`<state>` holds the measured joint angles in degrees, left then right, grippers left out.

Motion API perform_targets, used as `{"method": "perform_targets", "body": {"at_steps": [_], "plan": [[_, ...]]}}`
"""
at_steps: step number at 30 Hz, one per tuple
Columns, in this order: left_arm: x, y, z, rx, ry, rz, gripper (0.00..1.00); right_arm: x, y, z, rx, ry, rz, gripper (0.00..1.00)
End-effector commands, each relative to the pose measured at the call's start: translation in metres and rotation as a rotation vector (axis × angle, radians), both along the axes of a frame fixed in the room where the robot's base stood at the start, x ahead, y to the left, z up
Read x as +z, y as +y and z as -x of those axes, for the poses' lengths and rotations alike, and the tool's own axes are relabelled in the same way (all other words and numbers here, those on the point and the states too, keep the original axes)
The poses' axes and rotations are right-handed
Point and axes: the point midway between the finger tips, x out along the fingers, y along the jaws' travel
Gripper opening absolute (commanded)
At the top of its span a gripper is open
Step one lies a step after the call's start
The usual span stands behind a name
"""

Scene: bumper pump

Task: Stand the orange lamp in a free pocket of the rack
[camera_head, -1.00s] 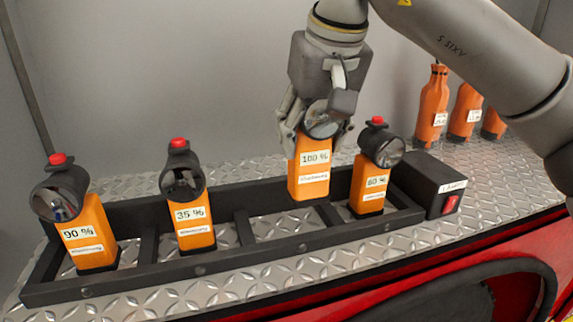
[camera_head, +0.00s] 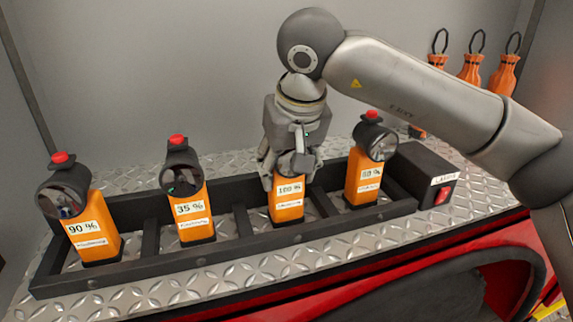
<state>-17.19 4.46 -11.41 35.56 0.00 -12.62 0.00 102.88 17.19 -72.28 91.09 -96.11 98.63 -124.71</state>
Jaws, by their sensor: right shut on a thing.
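The orange lamp (camera_head: 288,206) labelled 100 % is upright in the third pocket from the left of the black rack (camera_head: 190,262). My right gripper (camera_head: 290,178) is shut on its head from above, hiding most of the head. The lamp's foot is down between the rack's walls; whether it touches the floor of the pocket I cannot tell. Other orange lamps stand in the other pockets: one labelled 90 % (camera_head: 92,232), one labelled 35 % (camera_head: 192,215) and one at the right (camera_head: 364,181). My left gripper is not in view.
A black box with a red switch (camera_head: 441,197) adjoins the rack's right end. Several orange bottle-shaped things (camera_head: 470,72) stand at the back right, partly behind my right arm. A grey wall is behind the rack, and bare tread plate (camera_head: 235,275) lies in front.

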Motion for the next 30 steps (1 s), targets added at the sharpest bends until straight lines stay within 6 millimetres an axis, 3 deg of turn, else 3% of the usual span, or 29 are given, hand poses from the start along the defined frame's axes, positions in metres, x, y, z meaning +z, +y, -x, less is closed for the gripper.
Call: {"method": "perform_targets", "body": {"at_steps": [2,3,8,21,30], "plan": [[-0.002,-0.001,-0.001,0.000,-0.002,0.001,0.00,-0.002,0.000,0.000,-0.001,-0.002,-0.002,0.11],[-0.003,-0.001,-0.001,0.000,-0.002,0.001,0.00,-0.003,0.000,0.000,0.000,0.000,0.000,0.54],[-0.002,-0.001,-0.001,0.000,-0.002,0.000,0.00,-0.002,0.000,0.000,0.000,0.000,0.000,0.75],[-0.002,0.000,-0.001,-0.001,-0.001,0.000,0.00,0.004,0.000,0.001,-0.001,-0.002,-0.001,0.76],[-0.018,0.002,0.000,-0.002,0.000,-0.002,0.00,0.058,-0.007,0.023,-0.001,-0.005,-0.001,0.76]]}}
